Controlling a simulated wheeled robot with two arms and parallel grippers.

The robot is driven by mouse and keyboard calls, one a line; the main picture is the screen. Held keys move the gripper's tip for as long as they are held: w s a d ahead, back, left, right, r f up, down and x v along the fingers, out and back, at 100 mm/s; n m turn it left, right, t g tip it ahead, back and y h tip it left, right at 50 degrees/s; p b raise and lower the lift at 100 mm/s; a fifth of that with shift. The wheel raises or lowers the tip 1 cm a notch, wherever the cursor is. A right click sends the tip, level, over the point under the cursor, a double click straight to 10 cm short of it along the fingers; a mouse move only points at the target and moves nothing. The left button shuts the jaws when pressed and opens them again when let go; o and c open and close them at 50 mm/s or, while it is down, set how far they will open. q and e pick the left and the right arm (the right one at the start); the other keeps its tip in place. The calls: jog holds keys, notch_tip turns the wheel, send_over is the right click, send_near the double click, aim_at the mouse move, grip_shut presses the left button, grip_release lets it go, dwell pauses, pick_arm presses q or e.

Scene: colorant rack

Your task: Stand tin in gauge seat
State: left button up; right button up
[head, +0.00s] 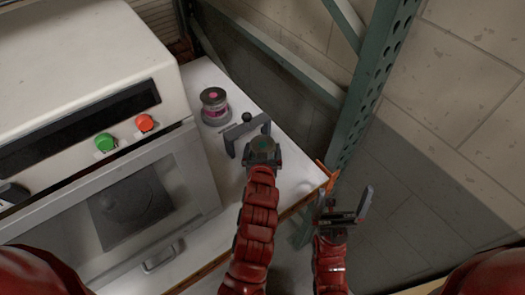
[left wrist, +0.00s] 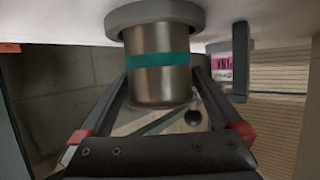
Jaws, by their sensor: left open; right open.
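A metal tin (left wrist: 158,85) with a teal band stands on a wider grey round base (left wrist: 155,14), which looks like the gauge seat; the left wrist view is upside down. The tin's dark top with a teal centre (head: 262,145) shows in the head view. My left gripper (head: 263,153) is open, with one finger on each side of the tin; I cannot tell whether they touch it. A grey bracket (head: 232,133) with a black knob (head: 246,117) stands just beyond it. My right gripper (head: 343,208) is open and empty, off the bench's right edge.
A cream oven-like machine (head: 80,60) with green and red buttons fills the left. A green perforated post (head: 375,90) rises at the right.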

pick_arm(q)
jog(key=b+v, duration=0.2)
jog(key=v, duration=0.4)
jog(key=shift+d, duration=0.15)
jog(key=p+v, duration=0.4)
jog(key=v, duration=0.2)
jog(key=shift+r, duration=0.15)
